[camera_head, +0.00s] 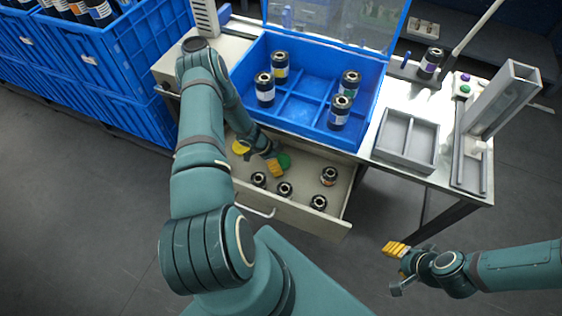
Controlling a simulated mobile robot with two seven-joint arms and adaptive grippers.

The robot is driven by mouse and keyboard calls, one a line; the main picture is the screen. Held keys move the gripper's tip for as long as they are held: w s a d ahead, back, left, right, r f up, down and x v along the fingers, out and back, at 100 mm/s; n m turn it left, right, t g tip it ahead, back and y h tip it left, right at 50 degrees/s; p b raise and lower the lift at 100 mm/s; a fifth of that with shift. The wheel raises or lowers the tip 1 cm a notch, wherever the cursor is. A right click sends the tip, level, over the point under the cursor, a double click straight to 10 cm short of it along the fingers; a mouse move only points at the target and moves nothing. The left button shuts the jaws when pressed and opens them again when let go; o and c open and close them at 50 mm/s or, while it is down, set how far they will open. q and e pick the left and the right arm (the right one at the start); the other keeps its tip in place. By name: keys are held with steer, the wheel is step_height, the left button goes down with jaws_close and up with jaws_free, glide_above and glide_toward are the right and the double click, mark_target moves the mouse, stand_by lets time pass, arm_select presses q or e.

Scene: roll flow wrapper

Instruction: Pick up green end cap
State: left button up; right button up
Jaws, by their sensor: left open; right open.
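The green end cap (286,159) is a round green disc in the open drawer (243,192), near its back. My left gripper (275,169) reaches down into the drawer, with its yellow fingertips just beside the cap at its left front. It is open, and nothing shows between its fingers. Whether the fingers touch the cap is hard to tell. A yellow end cap (241,147) lies in the drawer to the left, partly behind my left arm. My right gripper (394,249) is open and empty, away from the table at the lower right.
Several black rolls (285,190) stand in the front of the drawer. A blue bin (310,130) with black rolls stands on the table behind it. A grey divided tray (405,139) and a metal fixture (500,95) stand to the right. Blue crates (110,65) are at the left.

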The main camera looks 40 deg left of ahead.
arm_select(q)
steer(key=c, duration=0.8)
steer(key=shift+o, duration=0.2)
